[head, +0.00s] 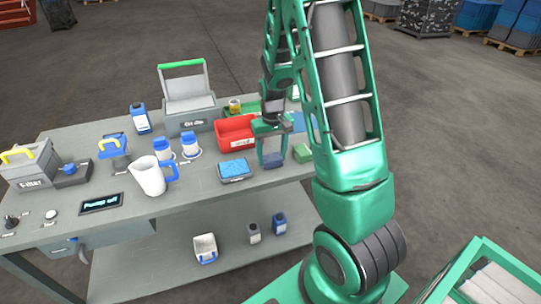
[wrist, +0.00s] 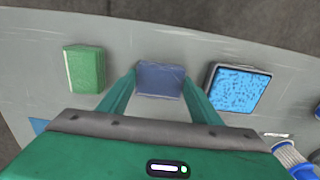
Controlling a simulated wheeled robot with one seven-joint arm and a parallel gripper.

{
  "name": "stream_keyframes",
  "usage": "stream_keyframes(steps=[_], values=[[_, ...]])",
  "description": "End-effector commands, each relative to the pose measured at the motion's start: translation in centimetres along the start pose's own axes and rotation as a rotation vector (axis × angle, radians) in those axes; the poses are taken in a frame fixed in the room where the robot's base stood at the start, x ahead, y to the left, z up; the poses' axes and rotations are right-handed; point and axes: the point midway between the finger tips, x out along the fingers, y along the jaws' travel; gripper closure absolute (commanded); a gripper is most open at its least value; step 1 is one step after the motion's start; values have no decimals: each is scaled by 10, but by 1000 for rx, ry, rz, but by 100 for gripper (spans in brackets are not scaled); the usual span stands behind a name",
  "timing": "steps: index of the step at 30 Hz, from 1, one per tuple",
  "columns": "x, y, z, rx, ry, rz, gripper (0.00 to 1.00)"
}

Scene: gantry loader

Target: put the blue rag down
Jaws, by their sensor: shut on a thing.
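The blue rag (head: 273,160) is a small folded dark-blue block near the front edge of the grey table (head: 207,196). In the wrist view the rag (wrist: 160,78) sits between the two green fingers of my gripper (wrist: 160,84). In the head view my gripper (head: 273,152) points down with its fingers on either side of the rag, shut on it. The rag is at or just above the tabletop; I cannot tell whether it touches.
A green sponge (wrist: 85,69) and a tray with a blue pad (wrist: 238,88) flank the rag. A red bin (head: 236,132) stands behind it. A white jug (head: 148,177) and blue-capped bottles (head: 190,147) stand left. Bare tabletop separates these things.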

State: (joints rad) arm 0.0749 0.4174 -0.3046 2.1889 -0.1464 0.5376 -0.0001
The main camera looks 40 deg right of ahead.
Motion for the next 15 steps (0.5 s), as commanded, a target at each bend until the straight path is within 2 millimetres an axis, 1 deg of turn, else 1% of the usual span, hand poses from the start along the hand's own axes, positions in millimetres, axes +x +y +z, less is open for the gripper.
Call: stream_keyframes(steps=[10,11,12,13,15], values=[[3,0,0,0,2,0,60],[4,0,-1,0,2,0,40],[3,0,-1,0,2,0,30],[3,0,-1,0,2,0,23],[3,0,-1,0,2,0,23]])
